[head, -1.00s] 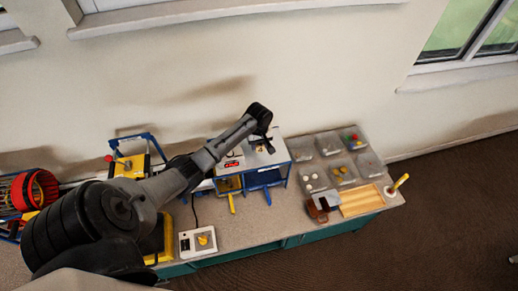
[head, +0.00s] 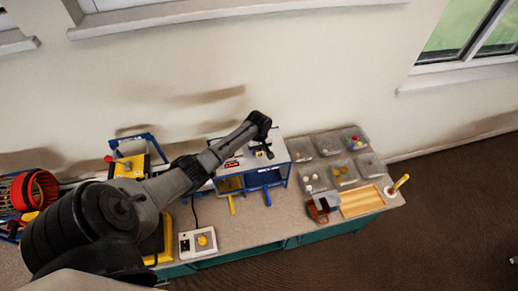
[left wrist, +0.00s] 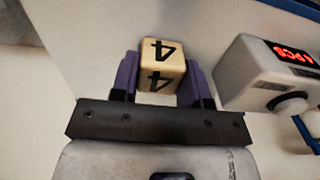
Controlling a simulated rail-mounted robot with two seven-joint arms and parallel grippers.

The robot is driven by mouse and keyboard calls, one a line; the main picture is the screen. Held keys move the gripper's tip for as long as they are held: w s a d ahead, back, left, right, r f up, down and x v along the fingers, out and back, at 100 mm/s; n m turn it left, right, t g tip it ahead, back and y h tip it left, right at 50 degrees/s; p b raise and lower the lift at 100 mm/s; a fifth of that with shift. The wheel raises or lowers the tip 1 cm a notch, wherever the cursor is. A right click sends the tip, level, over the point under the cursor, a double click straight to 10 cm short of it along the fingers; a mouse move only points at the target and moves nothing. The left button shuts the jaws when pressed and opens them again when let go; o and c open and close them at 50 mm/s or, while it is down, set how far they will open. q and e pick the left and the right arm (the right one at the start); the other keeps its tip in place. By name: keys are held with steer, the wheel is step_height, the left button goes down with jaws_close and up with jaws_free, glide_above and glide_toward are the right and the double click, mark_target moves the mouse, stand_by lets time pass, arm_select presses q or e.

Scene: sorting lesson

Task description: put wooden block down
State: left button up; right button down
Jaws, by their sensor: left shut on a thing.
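My left gripper (head: 264,151) is over the white top (head: 277,158) of a blue-legged stand, pointing down. In the left wrist view its purple fingers (left wrist: 160,72) are shut on a pale wooden block (left wrist: 163,52) with a black 4 on two faces. The block sits between the fingertips, over a plain whitish surface. I cannot tell whether the block touches that surface. In the head view the block is too small and too covered by the gripper to make out. My right gripper is not in view.
A white device with a red lit display (left wrist: 270,70) stands close to the right of the gripper in the wrist view. Clear trays (head: 328,143) with small coloured pieces and a wooden board (head: 360,201) are to the right. A white box with a yellow knob (head: 198,242) is in front.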

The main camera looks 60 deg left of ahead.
arm_select(q)
steer(key=shift+f, duration=0.15)
steer(key=o, duration=0.9)
step_height(320, 180, up, 12)
steer(key=f, duration=0.1)
steer(key=s+d+f+m, duration=0.3)
steer(key=s+d, duration=0.1)
steer(key=d, duration=0.2)
steer(key=s+d+f+m+y, duration=0.1)
steer(key=s+d+f+m, duration=0.15)
steer(key=d, duration=0.45)
steer(key=s+d+f+m, duration=0.2)
steer(key=s+d+m, duration=0.2)
steer(key=d, duration=0.2)
steer(key=s+d+r+m+t, duration=0.1)
steer(key=s+d+r+m, duration=0.2)
steer(key=s+d, duration=0.4)
steer(key=s+d+r+m+t+h, duration=0.1)
steer(key=s+d+r+m+t, duration=0.1)
steer(key=s+d, duration=0.5)
steer(key=shift+d+r+m+t+p, duration=0.3)
steer(key=shift+d+r+m, duration=0.25)
steer(key=shift+m, duration=0.7)
